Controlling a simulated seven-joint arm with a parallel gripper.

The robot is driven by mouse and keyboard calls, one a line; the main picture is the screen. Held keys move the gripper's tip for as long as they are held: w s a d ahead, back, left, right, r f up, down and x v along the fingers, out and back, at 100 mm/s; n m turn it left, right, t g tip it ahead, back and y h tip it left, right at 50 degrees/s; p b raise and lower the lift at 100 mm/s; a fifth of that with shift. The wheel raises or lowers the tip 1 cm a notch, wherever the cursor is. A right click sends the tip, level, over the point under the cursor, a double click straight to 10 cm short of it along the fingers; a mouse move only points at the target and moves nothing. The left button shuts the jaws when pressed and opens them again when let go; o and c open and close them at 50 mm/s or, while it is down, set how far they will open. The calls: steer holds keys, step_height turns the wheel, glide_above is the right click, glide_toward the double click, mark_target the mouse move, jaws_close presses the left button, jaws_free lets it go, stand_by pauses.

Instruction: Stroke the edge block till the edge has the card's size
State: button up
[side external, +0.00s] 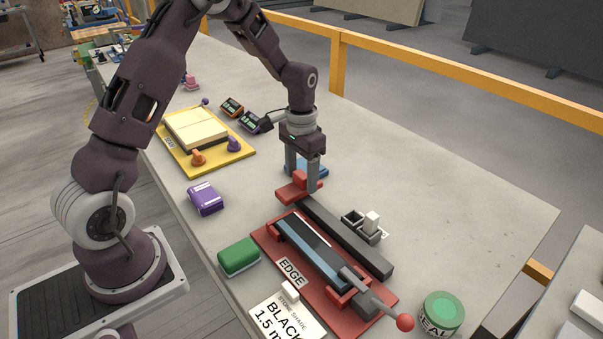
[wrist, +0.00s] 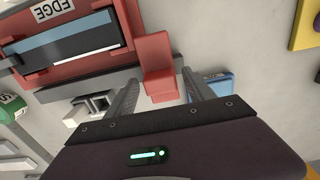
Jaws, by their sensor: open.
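The red edge block (side external: 295,191) sits at the far end of a long dark rail (side external: 345,236), beside the red fixture marked EDGE (side external: 267,232). A dark slab with a blue strip (side external: 310,254) lies clamped in that fixture. The card (side external: 285,322) reads BLACK and 1.5 m, its end cut off by the frame. My gripper (side external: 302,181) points down over the block, fingers open on either side of its raised part. In the wrist view the block (wrist: 156,55) reaches between the spread fingers (wrist: 160,78); contact cannot be told.
A blue block (side external: 312,168) lies just behind my gripper. A grey holder with a white piece (side external: 371,221) stands beside the rail. A red-knobbed lever (side external: 404,322) sticks out at the fixture's near end. A green block (side external: 238,257), purple block (side external: 205,199) and green-lidded jar (side external: 441,312) stand around.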

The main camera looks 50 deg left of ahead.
jaws_close()
steer(key=d, duration=1.4)
steer(key=shift+d, duration=0.35)
jaws_free()
step_height(320, 180, up, 7)
steer(key=shift+r, duration=0.1)
